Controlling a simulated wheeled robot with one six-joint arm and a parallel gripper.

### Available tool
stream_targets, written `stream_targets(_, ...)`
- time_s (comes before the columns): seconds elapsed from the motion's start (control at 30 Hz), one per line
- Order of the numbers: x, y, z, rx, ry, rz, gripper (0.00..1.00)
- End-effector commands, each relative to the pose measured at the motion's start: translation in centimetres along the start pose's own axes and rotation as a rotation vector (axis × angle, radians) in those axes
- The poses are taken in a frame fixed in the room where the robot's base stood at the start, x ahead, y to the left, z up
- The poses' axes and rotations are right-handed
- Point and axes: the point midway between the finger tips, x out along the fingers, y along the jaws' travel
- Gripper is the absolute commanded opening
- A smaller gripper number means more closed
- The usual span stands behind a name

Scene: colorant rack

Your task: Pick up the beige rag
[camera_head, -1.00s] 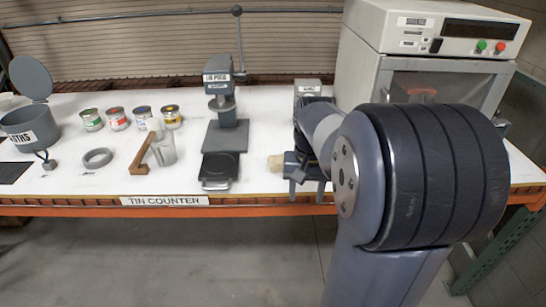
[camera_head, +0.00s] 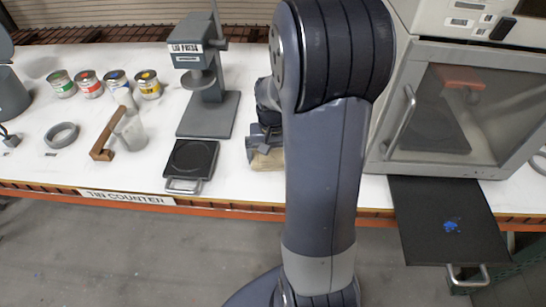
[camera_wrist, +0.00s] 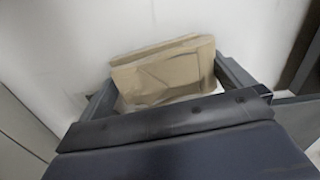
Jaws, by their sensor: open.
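The beige rag (camera_wrist: 163,78) looks like a flat folded block of cloth in the wrist view. It lies on the white counter, between and just ahead of the two grey fingers of my gripper (camera_wrist: 167,84). The fingers are spread, one on each side of the rag; I cannot tell whether they touch it. In the head view a strip of the rag (camera_head: 267,161) shows near the counter's front edge. My gripper (camera_head: 262,150) is low over it there, partly hidden behind my arm.
A grey press (camera_head: 208,85) and a small black pan (camera_head: 191,160) stand left of my gripper. Several paint tins (camera_head: 88,84) stand farther left. A large oven (camera_head: 480,105) stands right. A dark tray with a blue spot (camera_head: 450,226) sticks out over the front edge.

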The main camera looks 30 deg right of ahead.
Motion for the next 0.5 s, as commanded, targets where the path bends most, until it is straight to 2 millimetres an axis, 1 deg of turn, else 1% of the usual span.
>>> stream_targets(0.17, 0.03, 0.0, -0.02, 0.0, 0.001, 0.0, 1.0)
stream_targets(0.2, 0.03, 0.0, -0.03, 0.0, 0.001, 0.0, 0.98)
stream_targets(0.5, 0.0, 0.0, -0.03, 0.0, 0.001, 0.0, 0.74)
